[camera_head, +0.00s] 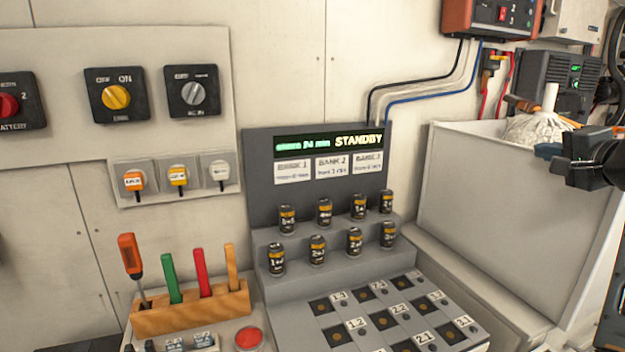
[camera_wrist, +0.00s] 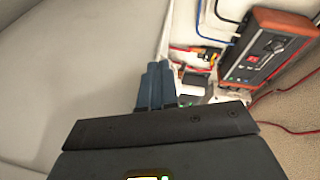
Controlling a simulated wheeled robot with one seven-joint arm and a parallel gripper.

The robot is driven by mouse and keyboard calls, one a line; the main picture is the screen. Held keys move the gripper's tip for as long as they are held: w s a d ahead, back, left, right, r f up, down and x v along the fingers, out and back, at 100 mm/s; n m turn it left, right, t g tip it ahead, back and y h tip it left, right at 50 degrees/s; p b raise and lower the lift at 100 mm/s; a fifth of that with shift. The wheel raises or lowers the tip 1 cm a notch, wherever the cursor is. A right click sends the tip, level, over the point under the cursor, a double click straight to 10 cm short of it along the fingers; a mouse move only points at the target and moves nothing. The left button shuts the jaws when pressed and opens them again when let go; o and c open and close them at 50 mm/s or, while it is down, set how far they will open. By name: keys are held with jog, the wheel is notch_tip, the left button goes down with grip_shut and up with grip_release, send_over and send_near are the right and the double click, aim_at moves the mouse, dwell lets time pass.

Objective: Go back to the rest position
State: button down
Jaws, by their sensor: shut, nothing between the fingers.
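My gripper (camera_head: 549,151) is at the right edge in the head view, dark with blue fingertips pointing left. It is in front of a grey-white bin and apart from the console. In the wrist view the blue fingers (camera_wrist: 155,86) are together with nothing held between them. Part of my arm is cut off by the right edge of the head view.
A console (camera_head: 262,165) reading STANDBY holds several black cylinders (camera_head: 324,211) above numbered sockets. A wooden rack (camera_head: 190,312) holds tools at lower left. The bin (camera_head: 500,190) stands at right, with a charger box (camera_head: 490,18) above. Switches (camera_head: 117,97) line the wall.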

jog(key=s+a+f+n+g+h, duration=0.1)
jog(key=s+a+f, duration=0.1)
jog(key=s+f, duration=0.5)
jog(key=s+a+f+n+h, duration=0.15)
jog(key=s+f, duration=0.25)
jog(key=f, duration=0.7)
jog(key=s+a+f+n+g+h, duration=0.1)
jog(key=s+a+f+n, duration=0.15)
jog(key=s+f, duration=0.4)
jog(key=s+a+f+n, duration=0.2)
jog(key=s+a+f, duration=0.25)
jog(key=s, duration=0.35)
jog(key=s+a+f+n, duration=0.25)
jog(key=s+f, duration=0.25)
jog(key=s, duration=0.3)
jog(key=s+a+r+n+y, duration=0.1)
jog(key=s+a+r, duration=0.1)
jog(key=s, duration=0.6)
jog(key=s+a+r+n+y, duration=0.1)
jog(key=s+a+r+n, duration=0.1)
jog(key=s, duration=0.6)
jog(key=s+a+r+n+y, duration=0.1)
jog(key=s+a+r+n, duration=0.1)
jog(key=s+a+r, duration=0.2)
jog(key=s+a, duration=0.2)
jog(key=s, duration=0.2)
jog(key=shift+s, duration=0.2)
